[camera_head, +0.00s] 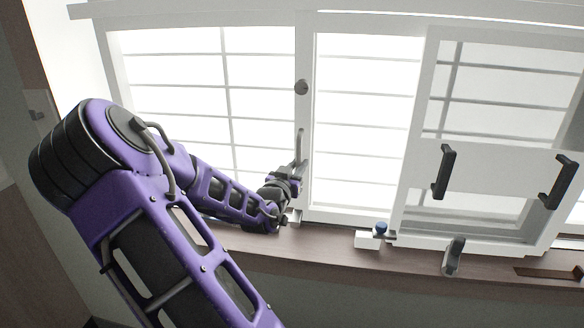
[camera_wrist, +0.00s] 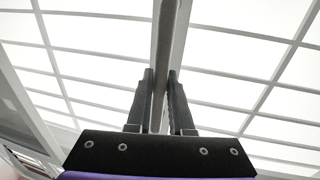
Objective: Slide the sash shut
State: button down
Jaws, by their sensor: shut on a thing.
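The white window frame holds a left glazed sash (camera_head: 227,97) and a middle glazed panel (camera_head: 362,118), with a white upright between them. A slim grey vertical handle (camera_head: 299,143) is on that upright. My gripper (camera_head: 296,176) is at the handle's lower part. In the wrist view my gripper (camera_wrist: 161,98) has one dark finger on each side of the upright bar of the handle (camera_wrist: 165,35), shut on it.
A white panel with two black handles (camera_head: 444,171) (camera_head: 559,182) stands at the right. On the brown sill (camera_head: 330,240) are a small white block with a blue knob (camera_head: 380,229) and a grey lever (camera_head: 453,256). A round grey knob (camera_head: 302,87) sits above the handle.

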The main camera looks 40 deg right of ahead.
jog(key=shift+s+d, duration=0.2)
jog(key=shift+s, duration=0.1)
jog(key=c, duration=0.8)
grip_release()
jog(key=shift+a, duration=0.15)
jog(key=p+v, duration=0.6)
jog(key=v, duration=1.1)
jog(key=shift+p, duration=0.35)
jog(key=shift+w, duration=0.15)
